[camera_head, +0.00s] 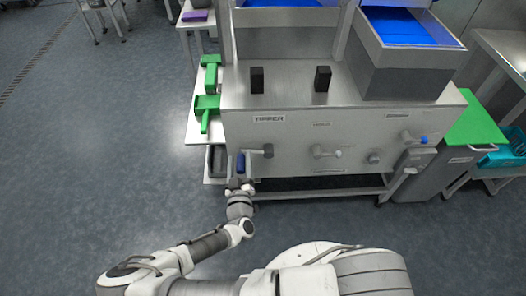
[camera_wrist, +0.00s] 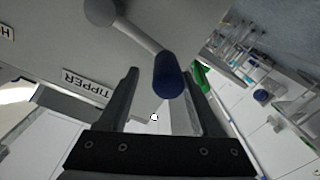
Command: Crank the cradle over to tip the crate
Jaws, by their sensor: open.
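The tipper crank sits at the left of the steel machine front (camera_head: 300,180), beside a TIPPER label (camera_wrist: 87,83). Its grey arm (camera_wrist: 142,36) runs from a hub (camera_head: 267,150) to a blue handle (camera_head: 241,164). In the wrist view the blue handle (camera_wrist: 168,76) lies between the fingertips of my gripper (camera_wrist: 163,78), with gaps showing at the sides. My gripper is open; in the head view it (camera_head: 240,180) is just below the handle. Blue-lined containers show on top, at the top edge (camera_head: 283,18) and at right (camera_head: 410,70); I cannot tell which is the crate.
Green scoops (camera_head: 208,104) lie on a side shelf left of the machine. Other knobs (camera_head: 327,151) are along its front to the right. A green-topped bin (camera_head: 470,130) stands at right. The floor at left (camera_head: 90,160) is clear.

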